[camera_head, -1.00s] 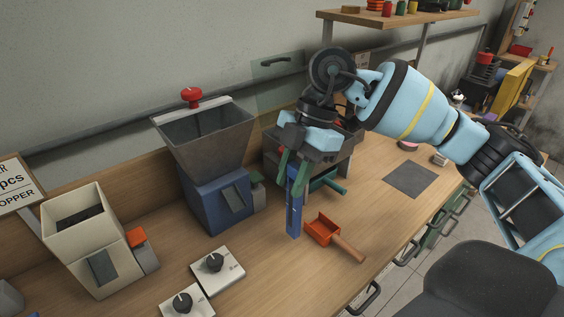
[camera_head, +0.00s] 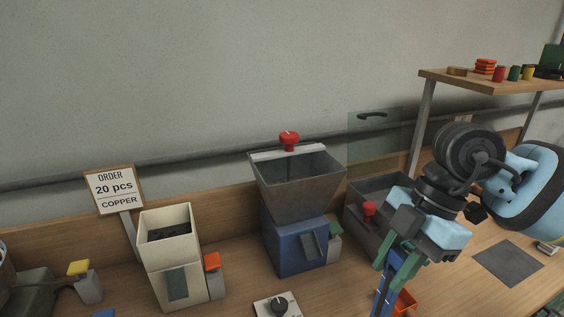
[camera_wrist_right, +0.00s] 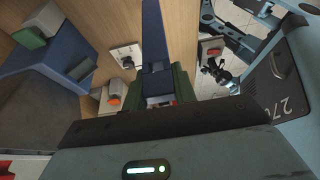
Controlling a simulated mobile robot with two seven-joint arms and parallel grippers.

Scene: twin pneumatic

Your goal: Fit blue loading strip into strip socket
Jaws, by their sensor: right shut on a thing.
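My right gripper (camera_head: 402,262) is shut on the blue loading strip (camera_head: 382,297). The strip hangs down from the green fingers, tilted, and its lower end is cut off by the bottom edge of the head view. In the right wrist view the strip (camera_wrist_right: 154,45) runs up and away from between the green fingers (camera_wrist_right: 160,82). The gripper is in front of the dark grey bin at the right of the bench. I cannot make out a strip socket for certain. My left gripper is not seen in the head view.
A blue machine with a grey hopper (camera_head: 298,185) and red knob stands mid-bench. A beige hopper box (camera_head: 168,225) and an order sign (camera_head: 114,190) stand further left. A dial box (camera_head: 278,306) is in front. A dark mat (camera_head: 508,263) lies clear at right.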

